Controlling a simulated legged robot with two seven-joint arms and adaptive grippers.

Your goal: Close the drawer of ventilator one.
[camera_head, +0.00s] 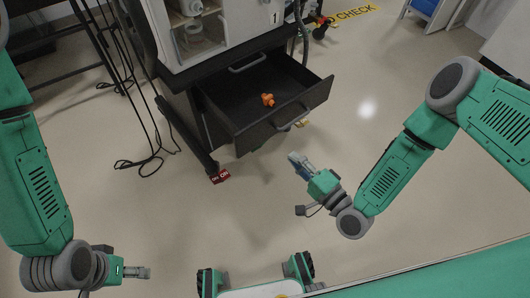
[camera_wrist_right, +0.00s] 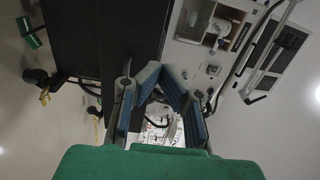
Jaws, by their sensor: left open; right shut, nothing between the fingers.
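Ventilator one (camera_head: 205,33), marked "1", stands on a black cart at the top centre of the head view. Its black drawer (camera_head: 285,123) is pulled well out, with a handle on its front and an orange part (camera_head: 268,100) inside. My right gripper (camera_head: 297,160) is shut and empty, in front of the drawer and a little below its front panel, apart from it in the head view. The gripper's fingers (camera_wrist_right: 165,95) also show in the right wrist view, with the dark cart behind them. My left gripper (camera_head: 147,272) is open and empty at the lower left, far from the drawer.
A red tag (camera_head: 220,176) sits at a cart leg. Black cables (camera_head: 150,160) lie on the floor left of the cart, beside a dark stand. Yellow "CHECK" floor lettering (camera_head: 354,13) is at the top. The floor before and right of the drawer is clear.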

